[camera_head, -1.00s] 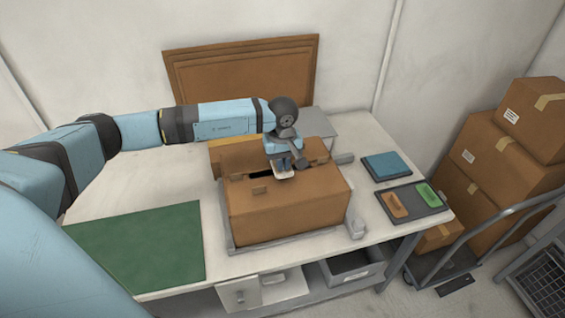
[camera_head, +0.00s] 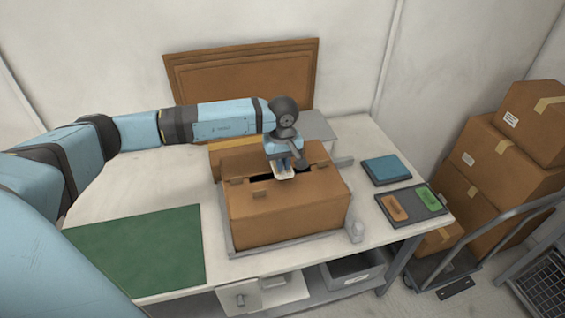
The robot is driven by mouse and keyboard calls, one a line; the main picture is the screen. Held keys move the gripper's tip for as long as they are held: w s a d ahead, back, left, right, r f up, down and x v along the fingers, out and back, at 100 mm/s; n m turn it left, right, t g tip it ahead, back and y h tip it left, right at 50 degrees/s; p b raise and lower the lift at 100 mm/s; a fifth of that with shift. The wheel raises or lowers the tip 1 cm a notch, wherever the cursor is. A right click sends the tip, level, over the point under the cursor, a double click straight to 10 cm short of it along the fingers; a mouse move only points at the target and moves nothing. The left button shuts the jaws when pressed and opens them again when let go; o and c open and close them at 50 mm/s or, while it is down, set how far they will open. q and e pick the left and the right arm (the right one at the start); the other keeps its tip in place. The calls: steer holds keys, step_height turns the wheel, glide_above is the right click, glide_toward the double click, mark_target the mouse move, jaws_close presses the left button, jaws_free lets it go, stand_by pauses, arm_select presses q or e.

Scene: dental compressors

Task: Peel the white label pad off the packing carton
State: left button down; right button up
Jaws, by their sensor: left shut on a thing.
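The brown packing carton (camera_head: 285,212) stands on the workbench inside a low grey frame, with a dark slot open along its top. My left gripper (camera_head: 284,171) points down over the carton's top. It is shut on the white label pad (camera_head: 283,175), which shows as a small pale piece under the fingers. I cannot tell whether the pad still touches the carton. The gripper hides part of the pad and part of the slot. My right gripper is not in view.
A green mat (camera_head: 140,252) lies on the bench at the left. A blue pad (camera_head: 386,170) and a dark tray (camera_head: 412,206) with an orange and a green block lie at the right. Stacked cartons (camera_head: 505,165) stand on a cart beyond the bench.

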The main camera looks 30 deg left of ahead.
arm_select(q)
steer(key=shift+r, duration=0.1)
steer(key=shift+r+p, duration=1)
steer(key=shift+r, duration=1.95)
